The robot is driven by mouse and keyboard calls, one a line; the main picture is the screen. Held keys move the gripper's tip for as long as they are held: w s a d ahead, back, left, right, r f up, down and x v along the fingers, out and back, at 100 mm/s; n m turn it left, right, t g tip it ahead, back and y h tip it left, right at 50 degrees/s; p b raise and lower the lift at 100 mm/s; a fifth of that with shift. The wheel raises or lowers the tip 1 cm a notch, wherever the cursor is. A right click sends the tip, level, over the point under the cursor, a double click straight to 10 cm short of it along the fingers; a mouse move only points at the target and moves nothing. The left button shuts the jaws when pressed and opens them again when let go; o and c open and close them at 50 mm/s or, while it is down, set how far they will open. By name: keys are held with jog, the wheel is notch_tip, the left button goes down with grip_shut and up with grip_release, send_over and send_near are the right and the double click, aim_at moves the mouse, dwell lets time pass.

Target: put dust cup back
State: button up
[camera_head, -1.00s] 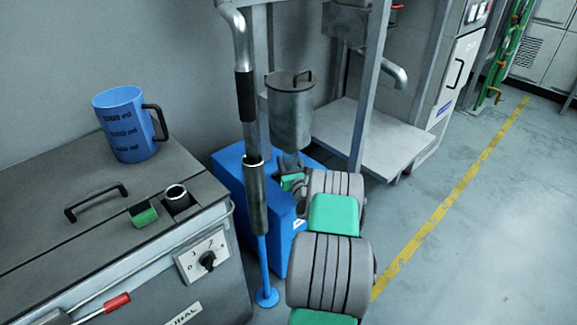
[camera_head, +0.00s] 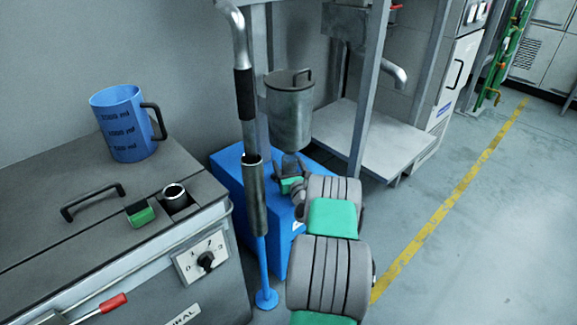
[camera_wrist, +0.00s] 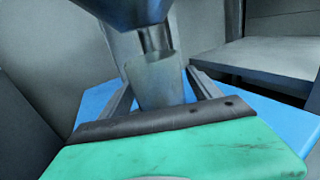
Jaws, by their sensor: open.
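A grey tapered cup, which looks like the dust cup (camera_wrist: 158,82), stands upright under the narrow neck of a metal vessel (camera_head: 290,118) with a lid and black handle. The vessel's lower end also shows at the top of the wrist view (camera_wrist: 130,10). My gripper (camera_head: 291,172) is just below the vessel, above the blue box. In the wrist view its fingers lie on either side of the cup, open, with gaps showing. I cannot tell whether the cup is fixed to the neck. In the head view the cup is too small to make out clearly.
The blue box (camera_head: 232,177) stands beneath. A vertical metal pipe (camera_head: 255,195) rises close to its left. A frame post (camera_head: 365,95) and grey shelf (camera_head: 385,145) are to the right. A blue jug (camera_head: 124,125) sits on the left cabinet. Floor on the right is clear.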

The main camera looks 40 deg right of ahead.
jog(key=shift+s+r, duration=0.15)
jog(key=shift+r, duration=0.1)
jog(key=p+v, duration=0.2)
jog(key=v, duration=0.9)
jog(key=shift+s+a+f, duration=0.1)
jog(key=shift+s+a, duration=0.2)
